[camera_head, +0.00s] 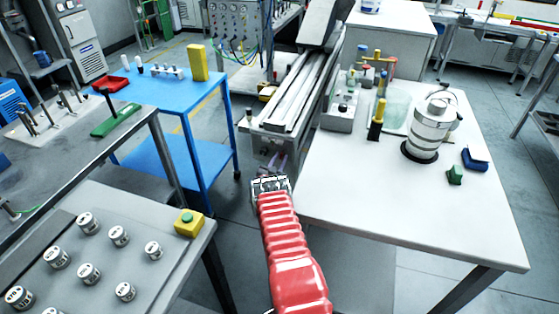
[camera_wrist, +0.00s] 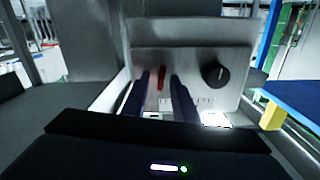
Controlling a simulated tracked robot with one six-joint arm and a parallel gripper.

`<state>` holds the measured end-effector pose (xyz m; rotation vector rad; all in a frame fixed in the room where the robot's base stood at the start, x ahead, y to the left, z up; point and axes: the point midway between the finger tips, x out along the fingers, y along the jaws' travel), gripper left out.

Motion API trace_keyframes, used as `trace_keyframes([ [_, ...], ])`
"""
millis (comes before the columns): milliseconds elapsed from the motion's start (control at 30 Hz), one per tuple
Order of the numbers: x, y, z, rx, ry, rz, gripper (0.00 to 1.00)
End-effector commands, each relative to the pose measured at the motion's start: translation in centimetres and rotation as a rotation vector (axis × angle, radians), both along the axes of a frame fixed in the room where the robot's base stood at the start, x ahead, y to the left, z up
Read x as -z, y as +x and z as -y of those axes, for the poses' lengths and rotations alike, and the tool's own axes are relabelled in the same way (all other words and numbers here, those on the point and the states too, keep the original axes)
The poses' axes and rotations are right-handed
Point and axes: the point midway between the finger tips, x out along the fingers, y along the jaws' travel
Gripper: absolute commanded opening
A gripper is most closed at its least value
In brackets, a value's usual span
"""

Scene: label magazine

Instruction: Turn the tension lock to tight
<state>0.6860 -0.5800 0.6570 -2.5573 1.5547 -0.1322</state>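A grey front panel (camera_wrist: 195,58) fills the upper middle of the wrist view. It carries a small upright red lever (camera_wrist: 161,77) and a round black knob (camera_wrist: 216,73) to its right. No label tells me which of them is the tension lock. My gripper (camera_wrist: 160,82) points at the panel with its two dark fingers apart. The red lever shows between the fingertips with a gap on each side; I cannot tell how deep it lies. In the head view my gripper (camera_head: 269,161) is at the near end of the machine (camera_head: 285,110), hiding part of its front.
A white table (camera_head: 440,215) with a banded cylinder (camera_head: 424,135) stands close on the right. A blue table (camera_head: 165,95) stands left, with a grey bench (camera_head: 190,260) holding several cans nearer. Open floor lies between the blue table and the machine.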

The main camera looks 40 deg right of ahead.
Motion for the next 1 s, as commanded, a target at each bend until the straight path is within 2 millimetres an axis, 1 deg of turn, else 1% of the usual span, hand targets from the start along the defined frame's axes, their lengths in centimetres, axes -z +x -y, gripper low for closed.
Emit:
trace_keyframes([
  [367, 0.0, 0.13, 0.26, 0.0, 0.0, -0.001, 0.26],
  [733, -0.02, 0.12, 0.26, 0.0, 0.0, 0.0, 0.0],
  [933, 0.01, 0.06, 0.31, 0.002, 0.0, 0.0, 0.0],
  [967, -0.07, 0.12, -0.39, 0.0, 0.0, -0.001, 0.0],
  [1000, -0.01, 0.03, -0.03, 0.002, 0.0, 0.0, 0.0],
])
